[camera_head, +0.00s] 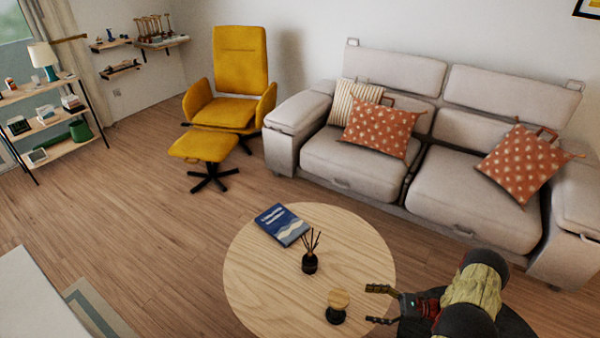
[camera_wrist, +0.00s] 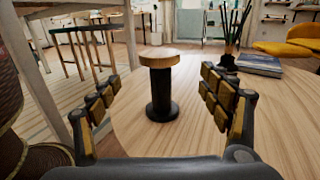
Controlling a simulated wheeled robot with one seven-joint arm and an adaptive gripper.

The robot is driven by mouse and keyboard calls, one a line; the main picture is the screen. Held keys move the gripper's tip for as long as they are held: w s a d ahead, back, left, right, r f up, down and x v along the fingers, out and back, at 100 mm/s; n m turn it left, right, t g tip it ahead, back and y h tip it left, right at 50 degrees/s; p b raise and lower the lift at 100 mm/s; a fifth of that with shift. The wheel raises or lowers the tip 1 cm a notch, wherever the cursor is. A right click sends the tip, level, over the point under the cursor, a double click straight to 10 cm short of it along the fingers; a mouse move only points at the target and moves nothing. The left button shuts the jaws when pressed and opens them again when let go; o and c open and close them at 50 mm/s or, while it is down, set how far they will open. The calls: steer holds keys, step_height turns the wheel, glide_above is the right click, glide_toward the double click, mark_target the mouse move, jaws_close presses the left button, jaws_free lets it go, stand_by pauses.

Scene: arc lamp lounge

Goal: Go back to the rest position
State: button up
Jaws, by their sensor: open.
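My gripper (camera_head: 376,304) is low over the right front part of the round wooden table (camera_head: 262,285). Its fingers are spread apart in the wrist view (camera_wrist: 166,105), with nothing between the pads. A black spool-shaped object with a wooden top (camera_head: 337,304) stands upright on the table, just left of the fingertips in the head view. In the wrist view the same wooden-topped object (camera_wrist: 160,90) stands ahead, centred between the fingers and apart from them.
A reed diffuser (camera_head: 310,261) and a blue book (camera_head: 281,225) are on the table, farther back. A grey sofa (camera_head: 340,168) with cushions stands behind. A yellow armchair (camera_head: 238,65) and footstool (camera_head: 203,146) stand at the back.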

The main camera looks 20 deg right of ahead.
steer(key=s+a+f+n+g+h, duration=0.1)
steer(key=s+a+f+n+g, duration=0.15)
steer(key=s+a+g, duration=0.4)
step_height(320, 180, up, 30)
steer(key=s+a+n+g+h, duration=0.2)
steer(key=s+n+g+h, duration=0.15)
steer(key=n+h, duration=0.85)
steer(key=s+a+r+n+t+h, duration=0.1)
steer(key=s+a+r+n+t, duration=0.1)
steer(key=a+r, duration=0.6)
steer(key=s+a+r+n+t+h+p, duration=0.1)
steer(key=a+r+n+t, duration=0.4)
steer(key=r, duration=1.1)
steer(key=s+a+n, duration=0.1)
steer(key=a+n, duration=0.1)
steer(key=a, duration=0.1)
steer(key=shift+h, duration=0.4)
